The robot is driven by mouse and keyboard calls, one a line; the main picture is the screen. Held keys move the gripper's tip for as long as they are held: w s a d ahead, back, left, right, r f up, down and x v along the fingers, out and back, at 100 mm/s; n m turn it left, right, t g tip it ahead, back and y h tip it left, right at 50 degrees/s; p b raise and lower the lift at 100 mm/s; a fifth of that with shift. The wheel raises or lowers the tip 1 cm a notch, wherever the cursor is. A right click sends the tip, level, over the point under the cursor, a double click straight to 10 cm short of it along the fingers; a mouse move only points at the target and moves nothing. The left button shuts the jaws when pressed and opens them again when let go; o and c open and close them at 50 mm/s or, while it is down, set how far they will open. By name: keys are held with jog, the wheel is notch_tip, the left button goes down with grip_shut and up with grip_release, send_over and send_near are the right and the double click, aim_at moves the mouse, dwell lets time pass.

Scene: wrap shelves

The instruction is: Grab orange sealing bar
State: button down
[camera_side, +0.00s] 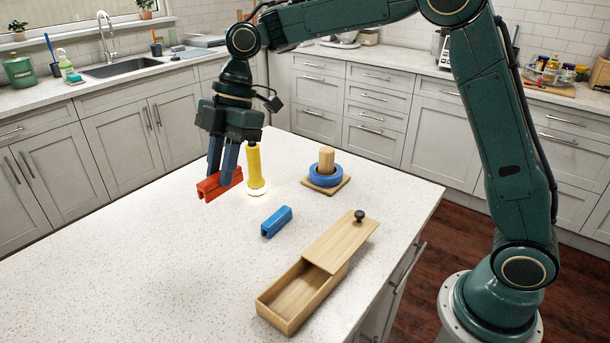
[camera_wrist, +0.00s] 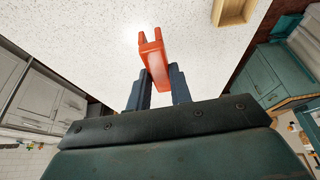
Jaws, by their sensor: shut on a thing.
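The orange sealing bar (camera_side: 209,188) is a red-orange block with a groove along its length. My gripper (camera_side: 221,176) is shut on it, with one dark finger on each side. In the side view the bar is at or just above the white counter; I cannot tell whether it touches. In the wrist view the orange bar (camera_wrist: 153,56) sticks out past the fingertips of my gripper (camera_wrist: 158,88), with two prongs at its far end.
A yellow flashlight (camera_side: 255,170) stands lit just right of my gripper. A blue grooved block (camera_side: 276,221) lies in front. A wooden box (camera_side: 286,316) with its lid (camera_side: 337,241) slid partly open is at the front right. A blue ring (camera_side: 311,174) sits on a wooden peg base behind. The counter's left is clear.

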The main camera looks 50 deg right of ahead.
aim_at(213, 179)
jog(key=shift+r, duration=1.95)
jog(key=shift+s, duration=0.1)
